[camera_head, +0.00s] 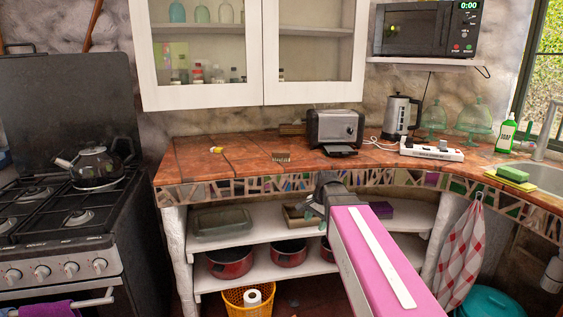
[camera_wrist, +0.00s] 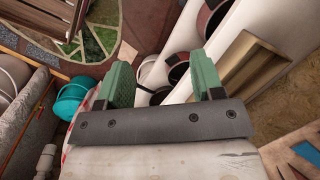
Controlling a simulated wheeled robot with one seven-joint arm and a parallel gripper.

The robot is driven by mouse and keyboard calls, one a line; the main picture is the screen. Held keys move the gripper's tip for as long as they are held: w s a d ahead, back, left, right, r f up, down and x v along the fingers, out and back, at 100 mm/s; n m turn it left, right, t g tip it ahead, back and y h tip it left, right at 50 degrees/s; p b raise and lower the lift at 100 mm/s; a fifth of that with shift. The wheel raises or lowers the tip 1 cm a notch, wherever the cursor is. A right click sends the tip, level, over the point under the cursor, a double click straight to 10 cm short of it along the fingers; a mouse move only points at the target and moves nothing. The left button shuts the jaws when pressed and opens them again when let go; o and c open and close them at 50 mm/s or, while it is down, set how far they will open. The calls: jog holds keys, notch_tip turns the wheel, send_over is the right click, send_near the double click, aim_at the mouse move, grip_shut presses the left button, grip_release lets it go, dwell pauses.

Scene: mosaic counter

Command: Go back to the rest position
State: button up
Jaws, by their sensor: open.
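My gripper shows in the wrist view (camera_wrist: 158,68) with its two green fingers spread apart and nothing between them. In the head view my pink and white arm reaches up from the bottom right, and its dark wrist end is in front of the mosaic counter edge (camera_head: 240,188). The fingers are hard to make out there. The gripper appears apart from the counter and the shelves below.
The counter holds a toaster (camera_head: 335,128), a kettle (camera_head: 401,117) and a white power strip (camera_head: 432,150). Shelves below hold red pots (camera_head: 230,262). A stove (camera_head: 62,225) stands left. A yellow basket (camera_head: 233,302) and a teal bin (camera_head: 490,303) are low down.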

jog(key=s+d+f+n+h, duration=0.1)
jog(key=s+d+f+n, duration=0.2)
jog(key=s+f, duration=0.3)
jog(key=s+d+f+n+h, duration=0.1)
jog(key=s+d+f+n, duration=0.2)
jog(key=s+f+n, duration=0.3)
notch_tip(320, 180, down, 4)
jog(key=shift+f+g, duration=0.2)
jog(key=shift+g, duration=0.1)
jog(key=shift+o, duration=0.5)
